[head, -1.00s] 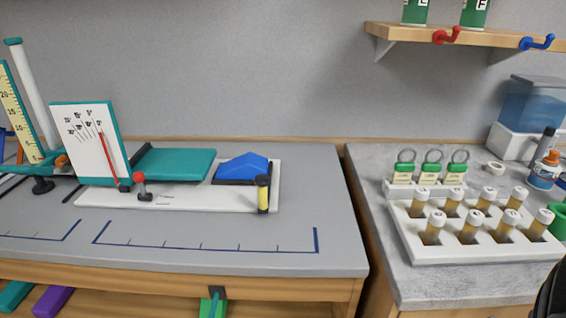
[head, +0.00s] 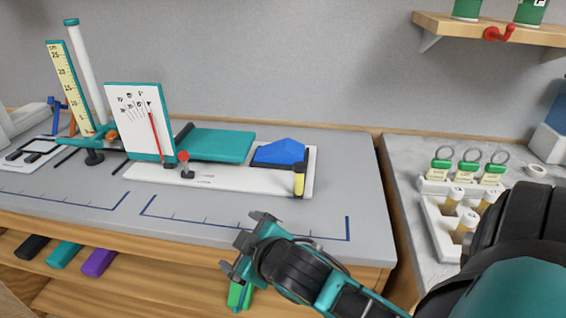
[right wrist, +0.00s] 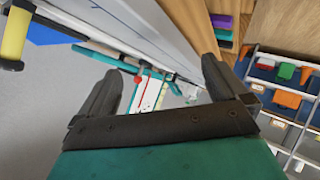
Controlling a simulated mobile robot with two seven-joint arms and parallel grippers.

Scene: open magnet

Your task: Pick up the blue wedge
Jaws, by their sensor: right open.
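The blue wedge (head: 279,152) rests at the right end of a white board (head: 225,182) on the grey bench, in a dark holder. A blue patch in the right wrist view, probably the wedge (right wrist: 45,34), shows at the upper left, partly hidden by a yellow-and-black post. My right gripper (head: 246,243) is open and empty near the bench's front edge, in front of the wedge and apart from it. Its two spread fingers also show in the right wrist view (right wrist: 163,84). My left gripper is not in view.
A yellow post (head: 299,180) stands at the board's front right corner, close to the wedge. A teal block (head: 215,145) lies left of the wedge, behind a red-topped lever (head: 185,162). A vial rack (head: 437,235) stands on the right counter. The bench front is mostly clear.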

